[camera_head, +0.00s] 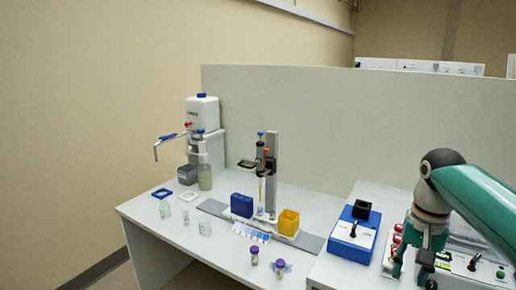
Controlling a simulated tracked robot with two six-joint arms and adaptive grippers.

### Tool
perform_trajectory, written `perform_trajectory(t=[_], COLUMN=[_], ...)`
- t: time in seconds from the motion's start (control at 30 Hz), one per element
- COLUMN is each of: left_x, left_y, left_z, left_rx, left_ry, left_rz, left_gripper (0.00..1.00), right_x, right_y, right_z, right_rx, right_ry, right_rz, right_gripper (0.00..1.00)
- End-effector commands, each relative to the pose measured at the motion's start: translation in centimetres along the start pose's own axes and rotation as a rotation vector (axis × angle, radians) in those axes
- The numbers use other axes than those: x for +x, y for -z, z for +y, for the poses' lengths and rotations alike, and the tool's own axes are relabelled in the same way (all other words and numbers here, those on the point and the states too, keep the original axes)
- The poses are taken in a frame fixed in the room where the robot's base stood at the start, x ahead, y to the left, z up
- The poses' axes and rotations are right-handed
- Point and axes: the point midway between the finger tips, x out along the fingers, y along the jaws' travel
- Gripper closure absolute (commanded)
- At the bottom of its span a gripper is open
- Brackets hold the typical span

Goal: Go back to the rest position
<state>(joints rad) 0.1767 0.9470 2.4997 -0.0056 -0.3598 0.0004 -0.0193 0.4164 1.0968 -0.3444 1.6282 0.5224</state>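My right arm comes in from the right edge, with a teal link and a grey wrist joint. My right gripper (412,269) points down at the lower right, over the front of a white control panel (458,273). Its two dark fingers stand apart with nothing visible between them, so it looks open and empty. The lower tips are close to the panel, and I cannot tell whether they touch it. My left gripper and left arm are not in view.
A blue box with a black top block (354,236) stands left of the gripper. The white bench (222,254) holds a dispenser (204,115), a stand (272,175), a yellow box (288,222), a blue rack (242,205), beakers and purple-capped vials (280,268). A partition (310,120) stands behind.

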Motion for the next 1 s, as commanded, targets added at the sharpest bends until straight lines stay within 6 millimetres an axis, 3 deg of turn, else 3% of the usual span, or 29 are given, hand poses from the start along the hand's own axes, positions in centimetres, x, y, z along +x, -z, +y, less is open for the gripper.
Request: perform_trajectory(t=[0.37, 0.57, 0.67, 0.8, 0.9, 1.0], left_x=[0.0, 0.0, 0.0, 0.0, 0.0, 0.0], left_y=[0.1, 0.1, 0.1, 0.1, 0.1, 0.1], left_z=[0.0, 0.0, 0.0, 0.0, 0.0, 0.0], left_rx=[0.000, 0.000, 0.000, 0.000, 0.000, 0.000], left_ry=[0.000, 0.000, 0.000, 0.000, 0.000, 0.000], left_rz=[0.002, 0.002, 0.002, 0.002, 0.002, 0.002], left_gripper=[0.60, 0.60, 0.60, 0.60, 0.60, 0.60], right_x=[9.5, 17.8, 23.9, 32.8, 37.7, 41.0], right_y=[0.7, -0.8, -3.1, -8.9, -13.9, -18.8], right_z=[-3.9, -6.7, -8.2, -9.6, -9.4, -8.4], right_rx=[-0.128, -0.218, -0.272, -0.325, -0.341, -0.341], right_ry=[0.052, 0.111, 0.162, 0.247, 0.295, 0.324], right_rz=[-0.023, -0.047, -0.069, -0.093, -0.099, -0.098], right_gripper=[0.62, 0.62, 0.62, 0.62, 0.62, 0.62])
